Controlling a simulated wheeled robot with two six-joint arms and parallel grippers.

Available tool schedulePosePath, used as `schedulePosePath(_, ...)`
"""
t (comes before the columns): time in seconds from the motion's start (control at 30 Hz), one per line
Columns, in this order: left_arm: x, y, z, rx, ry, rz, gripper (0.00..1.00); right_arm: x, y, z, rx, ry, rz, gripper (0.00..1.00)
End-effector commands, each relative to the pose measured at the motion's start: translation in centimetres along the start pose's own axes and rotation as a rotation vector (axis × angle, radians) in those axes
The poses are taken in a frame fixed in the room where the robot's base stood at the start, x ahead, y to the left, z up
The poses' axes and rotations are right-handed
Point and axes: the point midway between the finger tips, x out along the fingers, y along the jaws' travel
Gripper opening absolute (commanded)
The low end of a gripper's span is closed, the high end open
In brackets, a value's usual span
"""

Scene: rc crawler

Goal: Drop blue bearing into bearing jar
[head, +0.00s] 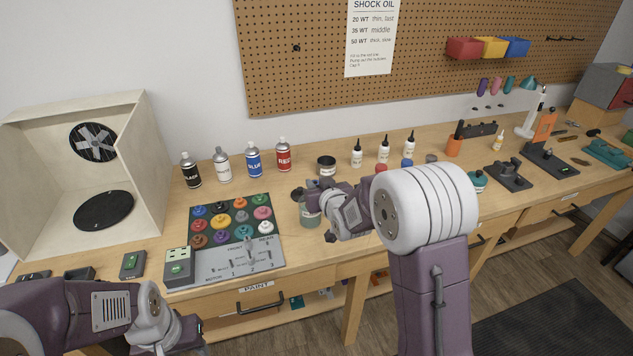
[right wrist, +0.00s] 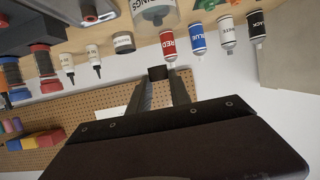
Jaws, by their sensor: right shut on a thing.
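The bearing jar (head: 309,214) is a greenish glass jar on the bench, right of the paint rack, partly hidden by my right gripper (head: 332,196). In the right wrist view the jar (right wrist: 156,12), with its label partly showing, lies just beyond the fingertips. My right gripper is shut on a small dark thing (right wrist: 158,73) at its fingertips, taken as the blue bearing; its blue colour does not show. It is beside the jar in the picture; its height over the mouth cannot be told. My left gripper (head: 185,336) is low at bottom left, its fingers unclear.
Spray cans (head: 254,160) and a dark round tin (head: 326,166) stand behind the jar. White dropper bottles (head: 384,150) stand to its right. The paint rack (head: 232,222) with colourful caps lies to its left. A spray booth (head: 75,165) fills the bench's left end.

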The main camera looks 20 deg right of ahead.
Motion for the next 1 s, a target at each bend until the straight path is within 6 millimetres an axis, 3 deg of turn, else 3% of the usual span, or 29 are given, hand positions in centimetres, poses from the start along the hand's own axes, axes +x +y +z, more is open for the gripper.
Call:
schedulePosePath(0.07, 0.9, 0.0, 0.1, 0.0, 0.0, 0.0, 0.43, 0.4, 0.0, 1.1, 0.0, 0.0, 0.0, 0.0)
schedulePosePath(0.3, 0.8, 0.0, 0.1, 0.0, 0.0, 0.0, 0.43, 0.4, 0.0, 1.0, 0.0, 0.001, 0.0, 0.0)
schedulePosePath(0.33, 0.8, 0.0, 0.1, 0.0, 0.0, 0.0, 0.43, 0.4, 0.0, 1.0, 0.0, 0.001, 0.0, 0.27)
schedulePosePath(0.4, 0.8, 0.0, 0.1, 0.0, 0.0, 0.0, 0.43, 0.4, 0.0, 1.0, 0.0, 0.001, 0.0, 0.46)
schedulePosePath(0.43, 0.8, 0.0, 0.1, 0.0, 0.0, 0.0, 0.43, 0.4, 0.0, 1.0, 0.0, 0.001, 0.0, 0.49)
schedulePosePath(0.77, 0.9, 0.0, 0.1, 0.0, 0.0, 0.0, 0.43, 0.1, 0.0, 1.0, 0.0, 0.001, 0.0, 0.49)
schedulePosePath(1.0, 1.6, 0.0, 0.2, 0.0, 0.0, 0.0, 0.43, -4.7, 0.0, 1.0, 0.0, 0.004, 0.0, 0.49)
